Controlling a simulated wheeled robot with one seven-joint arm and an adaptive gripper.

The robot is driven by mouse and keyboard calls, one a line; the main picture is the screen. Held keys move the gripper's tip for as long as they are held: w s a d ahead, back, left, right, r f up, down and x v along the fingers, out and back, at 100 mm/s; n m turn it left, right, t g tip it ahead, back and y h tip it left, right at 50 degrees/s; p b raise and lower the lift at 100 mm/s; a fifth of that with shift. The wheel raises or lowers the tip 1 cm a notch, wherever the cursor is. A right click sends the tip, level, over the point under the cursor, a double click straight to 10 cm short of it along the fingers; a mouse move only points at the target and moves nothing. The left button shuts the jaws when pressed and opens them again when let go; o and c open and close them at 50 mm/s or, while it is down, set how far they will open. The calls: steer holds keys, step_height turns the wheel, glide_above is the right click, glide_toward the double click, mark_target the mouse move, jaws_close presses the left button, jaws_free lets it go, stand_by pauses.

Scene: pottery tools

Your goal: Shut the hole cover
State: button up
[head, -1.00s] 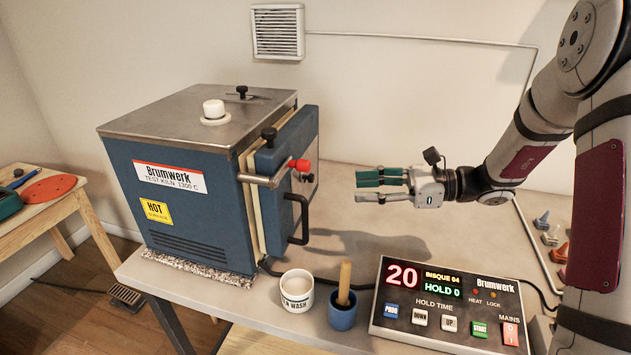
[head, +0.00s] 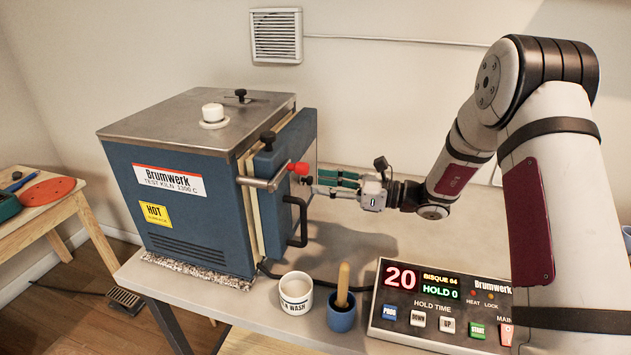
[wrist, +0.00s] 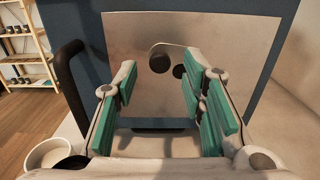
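The blue kiln (head: 190,215) has its door (head: 285,150) on the right side, facing my gripper. In the wrist view a metal plate (wrist: 225,45) on the door fills the middle. A dark round knob (wrist: 159,60) stands out from it, seemingly part of the hole cover. A smaller dark round spot (wrist: 180,71), perhaps the hole, is just right of and below the knob. My gripper (head: 317,185) is in front of the door, fingers pointing at it. In the wrist view the green-padded fingers (wrist: 160,88) are spread, with nothing between them; the knob appears beyond the gap.
A red-tipped latch bar (head: 262,183) and a black door handle (head: 299,220) project near my gripper. A white cup (head: 296,293), a blue pot with a stick (head: 341,315) and the control box (head: 440,302) stand at the table's front. A white plug (head: 213,113) sits on the lid.

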steer(key=shift+x, duration=1.35)
steer(key=shift+c, duration=0.4)
jaws_close()
